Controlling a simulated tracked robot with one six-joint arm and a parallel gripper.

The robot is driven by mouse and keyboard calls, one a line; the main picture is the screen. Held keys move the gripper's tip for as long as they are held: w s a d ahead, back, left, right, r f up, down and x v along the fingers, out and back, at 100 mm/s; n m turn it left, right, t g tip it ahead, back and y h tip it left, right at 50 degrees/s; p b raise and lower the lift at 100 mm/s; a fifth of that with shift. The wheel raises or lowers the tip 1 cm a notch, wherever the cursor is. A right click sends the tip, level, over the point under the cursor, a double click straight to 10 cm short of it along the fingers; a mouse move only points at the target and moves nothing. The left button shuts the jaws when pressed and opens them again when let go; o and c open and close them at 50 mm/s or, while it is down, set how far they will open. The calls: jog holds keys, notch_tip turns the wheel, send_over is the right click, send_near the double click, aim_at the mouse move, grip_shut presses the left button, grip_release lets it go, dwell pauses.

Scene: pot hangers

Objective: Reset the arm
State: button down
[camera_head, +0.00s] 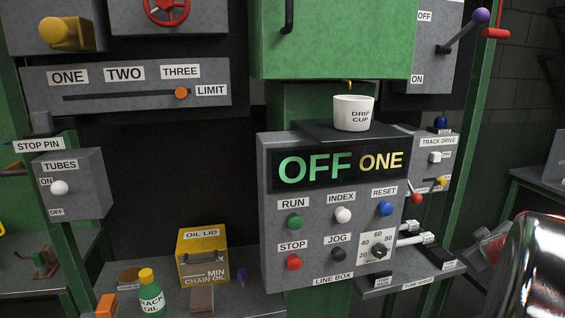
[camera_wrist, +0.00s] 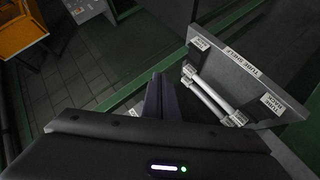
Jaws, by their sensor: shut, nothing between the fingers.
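My gripper (camera_wrist: 160,85) shows in the wrist view as two dark fingers pressed together, empty, pointing up the picture from the dark gripper body. The tube shelf (camera_wrist: 250,75) lies to the right of the fingers, with white tubes (camera_wrist: 212,98) resting at its side; the fingers are apart from both. In the head view my fingers are not visible. A shiny rounded metal part at the lower right edge seems to be part of my arm, and it hides what is behind it.
The line box (camera_head: 330,220) reads OFF and ONE, with a white drip cup (camera_head: 352,113) above it. The tube shelf also shows in the head view (camera_head: 412,283). A yellow oil box (camera_head: 203,257) and green bottle (camera_head: 151,295) stand lower left. Green posts (camera_head: 477,130) frame the right side.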

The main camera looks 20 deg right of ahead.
jog(key=s+a+f+m+g+y, duration=0.2)
jog(key=a, duration=0.9)
jog(key=s+a+f+m+g+y, duration=0.1)
jog(key=s+a+f+y, duration=0.15)
jog(key=a, duration=0.75)
jog(key=s+a+f+m+g+y, duration=0.1)
jog(key=s+a+m+g, duration=0.1)
jog(key=a, duration=0.9)
jog(key=s+a+r+n+t+y, duration=0.1)
jog(key=s+a+n+y, duration=0.1)
jog(key=a, duration=0.9)
jog(key=s+a+r+n+t+y, duration=0.1)
jog(key=s+a+n+y, duration=0.1)
jog(key=a, duration=0.9)
jog(key=shift+s+a+r, duration=0.2)
jog(key=shift+s+r, duration=0.2)
jog(key=shift+s, duration=0.15)
jog(key=shift+d, duration=0.15)
